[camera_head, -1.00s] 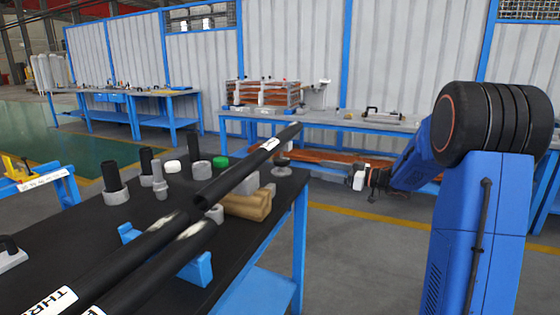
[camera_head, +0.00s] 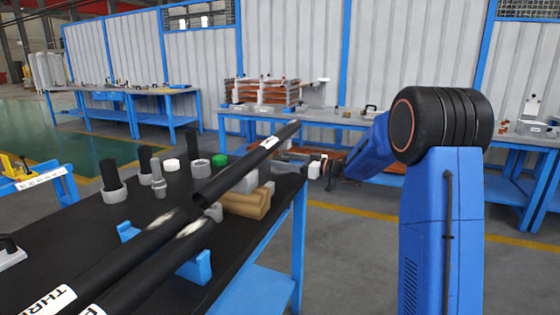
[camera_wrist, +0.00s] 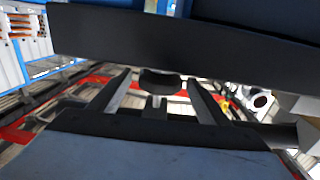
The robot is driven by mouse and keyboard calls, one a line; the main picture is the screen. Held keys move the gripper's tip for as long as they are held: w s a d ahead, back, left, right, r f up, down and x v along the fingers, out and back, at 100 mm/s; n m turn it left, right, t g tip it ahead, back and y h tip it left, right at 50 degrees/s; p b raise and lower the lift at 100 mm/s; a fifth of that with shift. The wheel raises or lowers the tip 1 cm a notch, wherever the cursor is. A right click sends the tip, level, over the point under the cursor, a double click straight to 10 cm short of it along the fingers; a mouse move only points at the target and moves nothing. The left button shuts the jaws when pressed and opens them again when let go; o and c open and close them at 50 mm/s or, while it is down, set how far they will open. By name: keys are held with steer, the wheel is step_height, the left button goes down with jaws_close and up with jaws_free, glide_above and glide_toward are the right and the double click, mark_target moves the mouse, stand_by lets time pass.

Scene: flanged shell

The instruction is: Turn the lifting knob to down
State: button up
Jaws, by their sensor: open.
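My gripper (camera_head: 290,161) is at the far right corner of the black worktable, reaching in from the right. In the wrist view my gripper (camera_wrist: 160,85) is open, with one finger to each side. A small dark rounded piece (camera_wrist: 160,80) on a short grey stem shows between the fingers. It may be the lifting knob, but I cannot tell for sure, nor which way it is turned. I cannot see contact with the fingers. In the head view the gripper covers that corner.
Black pipes (camera_head: 120,262) lie across the black worktable (camera_head: 85,215), passing close to my gripper. A tan block (camera_head: 247,202) and grey fittings (camera_head: 201,168) stand nearby. A blue-framed bench (camera_head: 345,118) runs along the back wall. Floor between table and bench is clear.

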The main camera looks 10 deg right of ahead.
steer(key=shift+x, duration=1.2)
steer(key=shift+c, duration=0.3)
steer(key=c, duration=1)
steer(key=shift+n+g+y, duration=0.3)
steer(key=shift+g+y, duration=0.1)
steer(key=shift+g, duration=0.1)
steer(key=shift+n+g+y, duration=0.5)
steer(key=shift+n+g, duration=0.2)
steer(key=shift+g, duration=0.1)
steer(key=n+g+y, duration=0.2)
steer(key=n+g, duration=0.1)
steer(key=g, duration=0.2)
steer(key=shift+f, duration=0.1)
steer(key=n+g, duration=0.2)
steer(key=g, duration=0.2)
steer(key=n+g, duration=0.3)
steer(key=g, duration=0.1)
steer(key=shift+s+n, duration=0.1)
steer(key=shift+n, duration=0.2)
steer(key=shift+g, duration=0.3)
